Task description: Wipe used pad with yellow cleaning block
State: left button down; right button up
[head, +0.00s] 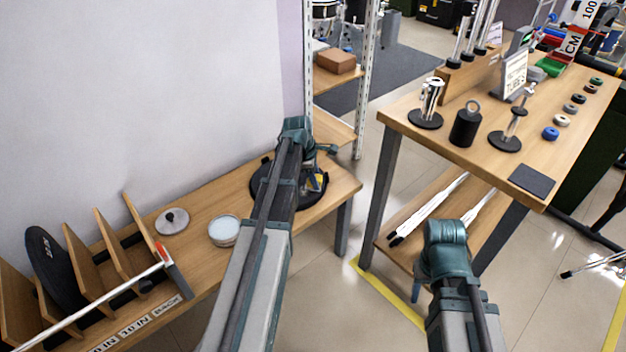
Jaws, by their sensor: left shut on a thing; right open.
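A dark round pad (260,188) lies flat on the wooden bench near its right end. My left arm reaches across it and hides much of its middle. My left gripper (317,178) is over the pad's right part, shut on a small yellow block (318,182); the block is mostly hidden, and I cannot tell whether it touches the pad. My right gripper (432,292) hangs in front of the right table's lower shelf, open and away from the pad; its fingertips are hard to make out.
A wooden rack (82,258) with a black disc (52,262) stands at the bench's left. A white-topped round tin (224,230) and a grey lidded disc (172,221) sit between rack and pad. The right table (455,138) holds metal stands and several small rings.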

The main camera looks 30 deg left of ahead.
pick_arm(q)
jog(key=shift+s+a+f, duration=0.1)
jog(key=shift+s+a, duration=0.15)
jog(key=shift+s, duration=0.35)
jog(key=shift+s+a+r, duration=0.1)
jog(key=shift+s+a, duration=0.2)
jog(key=shift+s, duration=0.3)
jog(key=shift+s+a+f, duration=0.1)
jog(key=shift+s+a, duration=0.15)
jog(key=shift+s, duration=0.35)
jog(key=shift+s+a, duration=0.35)
jog(key=shift+s, duration=0.55)
jog(key=shift+s+a, duration=0.35)
jog(key=shift+s, duration=0.5)
jog(key=shift+w+r, duration=0.1)
jog(key=shift+r, duration=0.1)
jog(key=r+p, duration=0.2)
jog(key=d+r+p, duration=0.1)
jog(key=r+p, duration=0.2)
jog(key=shift+s+d+r+p, duration=0.25)
jog(key=shift+s+r+p, duration=0.05)
jog(key=shift+r+p, duration=0.05)
jog(key=shift+r, duration=0.1)
jog(key=r+p, duration=0.2)
jog(key=p, duration=0.1)
jog(key=shift+s+d+r, duration=0.15)
jog(key=shift+d+r, duration=0.2)
